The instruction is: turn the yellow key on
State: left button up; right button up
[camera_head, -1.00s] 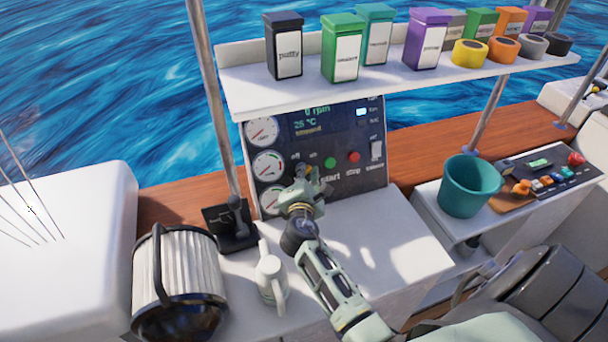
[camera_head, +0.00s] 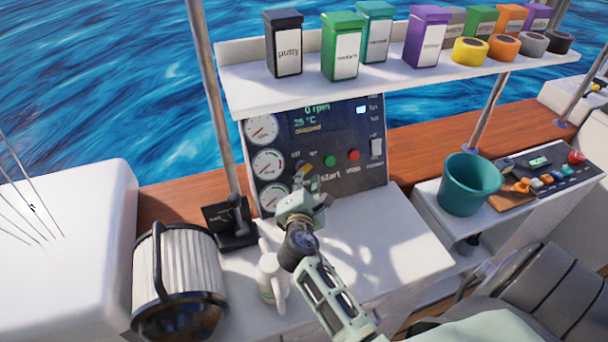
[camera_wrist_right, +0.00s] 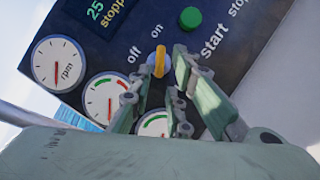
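The yellow key (camera_head: 301,171) sits in the dark engine panel (camera_head: 345,120), left of the green start button (camera_head: 330,161). In the right wrist view the key (camera_wrist_right: 160,61) stands near the "off" and "on" labels, its long side roughly upright in the picture. My right gripper (camera_head: 312,190) is just in front of the panel. In the right wrist view its fingers (camera_wrist_right: 160,82) are apart, with the key beyond and between the tips. No contact shows. The display reads 0 rpm and 25 °C. My left gripper is not in view.
Three gauges (camera_head: 267,164) line the panel's left side. A shelf (camera_head: 400,79) with boxes and tape rolls overhangs it. The worktop right of my arm is clear.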

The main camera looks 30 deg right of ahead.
jog(key=v, duration=0.7)
jog(key=shift+s, duration=0.25)
jog(key=shift+a, duration=0.15)
